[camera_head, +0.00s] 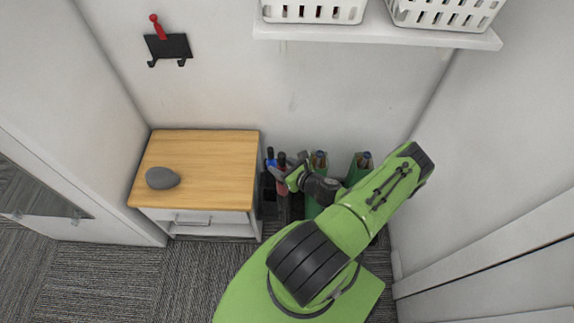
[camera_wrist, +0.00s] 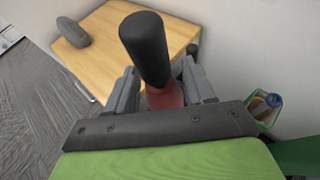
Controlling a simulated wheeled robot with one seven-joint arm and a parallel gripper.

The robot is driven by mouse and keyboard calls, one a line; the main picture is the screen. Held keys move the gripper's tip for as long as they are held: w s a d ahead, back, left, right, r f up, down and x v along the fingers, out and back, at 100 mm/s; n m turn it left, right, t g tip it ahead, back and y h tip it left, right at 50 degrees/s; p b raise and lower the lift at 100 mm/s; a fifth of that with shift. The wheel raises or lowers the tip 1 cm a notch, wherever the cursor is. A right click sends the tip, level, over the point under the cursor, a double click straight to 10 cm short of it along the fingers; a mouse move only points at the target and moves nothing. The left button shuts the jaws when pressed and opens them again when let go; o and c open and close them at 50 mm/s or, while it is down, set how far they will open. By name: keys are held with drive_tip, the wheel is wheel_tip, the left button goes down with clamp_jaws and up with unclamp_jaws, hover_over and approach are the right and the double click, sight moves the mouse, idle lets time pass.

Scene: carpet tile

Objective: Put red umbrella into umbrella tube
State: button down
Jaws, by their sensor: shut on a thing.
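The red umbrella (camera_head: 282,187) is upright beside the wooden-topped cabinet. In the wrist view its black handle (camera_wrist: 145,45) rises between the fingers, with the red body (camera_wrist: 165,97) just below. My gripper (camera_head: 285,173) is shut on the umbrella just under the handle; its two grey fingers also show in the wrist view (camera_wrist: 160,92). The dark umbrella tube (camera_head: 269,207) stands on the floor against the cabinet's right side. A blue-topped item (camera_head: 270,156) stands at it. The umbrella's lower end is hidden, so I cannot tell whether it is inside the tube.
The cabinet (camera_head: 205,150) carries a grey stone (camera_head: 162,178). Green containers with bottles (camera_head: 319,160) (camera_head: 363,161) stand by the back wall, right of the gripper. A shelf (camera_head: 380,30) with white baskets hangs above. Carpet (camera_head: 110,280) is free at the front left.

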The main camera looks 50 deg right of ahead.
drive_tip(key=shift+w+a, duration=1.65)
drive_tip(key=shift+w, duration=0.5)
wheel_tip(320, 180, down, 15)
drive_tip(key=b, duration=0.9)
drive_tip(key=shift+f, duration=0.2)
drive_tip(key=shift+c, duration=1.6)
unclamp_jaws()
drive_tip(key=shift+s, duration=0.1)
drive_tip(key=p+v, duration=0.5)
drive_tip(key=v, duration=1)
drive_tip(key=shift+s+r, duration=0.2)
drive_tip(key=shift+s, duration=0.1)
drive_tip(key=shift+a, duration=0.1)
